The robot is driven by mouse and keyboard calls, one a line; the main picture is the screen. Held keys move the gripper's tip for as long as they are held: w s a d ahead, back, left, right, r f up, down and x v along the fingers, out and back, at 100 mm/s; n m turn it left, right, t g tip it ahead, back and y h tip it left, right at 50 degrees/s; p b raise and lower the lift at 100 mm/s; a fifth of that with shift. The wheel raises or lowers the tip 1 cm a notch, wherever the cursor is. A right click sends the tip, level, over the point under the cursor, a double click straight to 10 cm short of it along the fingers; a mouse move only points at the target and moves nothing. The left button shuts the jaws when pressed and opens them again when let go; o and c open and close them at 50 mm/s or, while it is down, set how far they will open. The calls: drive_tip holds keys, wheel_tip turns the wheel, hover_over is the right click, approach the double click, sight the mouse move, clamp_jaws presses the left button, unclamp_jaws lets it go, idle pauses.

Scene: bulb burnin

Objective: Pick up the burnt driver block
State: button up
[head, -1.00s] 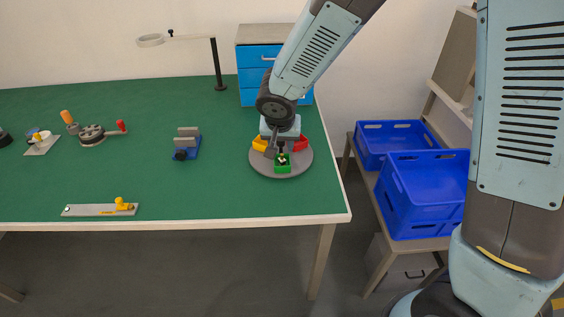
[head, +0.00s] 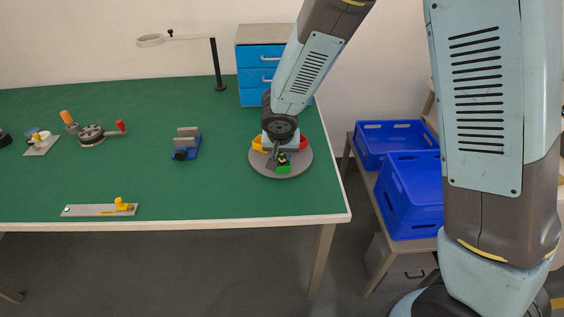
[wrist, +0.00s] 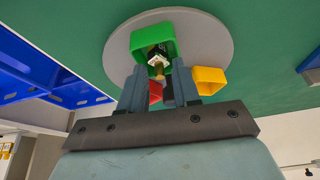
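A green bin (head: 283,169) stands at the front of a round grey turntable (head: 295,161) on the green bench. A small dark block with white and yellowish parts (wrist: 157,61) sits in the green bin, which also shows in the wrist view (wrist: 140,43). I cannot tell for sure if it is the burnt driver block. My gripper (wrist: 159,68) is open, pointing at the bin, with its fingertips apart on either side of the block. In the head view my gripper (head: 279,158) is low over the turntable and hides part of the bin.
A red bin (head: 299,143) and a yellow bin (head: 257,144) share the turntable. A blue-based vise (head: 186,147) stands to the left, blue drawers (head: 258,77) behind. Blue crates (head: 412,190) are on a lower stand at right. The bench between vise and turntable is clear.

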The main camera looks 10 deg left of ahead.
clamp_jaws()
idle(0.4)
drive_tip(key=shift+r, duration=0.25)
drive_tip(key=r, duration=0.3)
drive_tip(key=shift+s+d+r, duration=0.2)
drive_tip(key=shift+s, duration=0.05)
drive_tip(key=s+d+r, duration=0.6)
drive_tip(key=s+r, duration=0.5)
drive_tip(key=r, duration=0.2)
drive_tip(key=shift+s+d+r, duration=0.15)
drive_tip(key=shift+s+r, duration=0.2)
drive_tip(key=shift+s, duration=0.05)
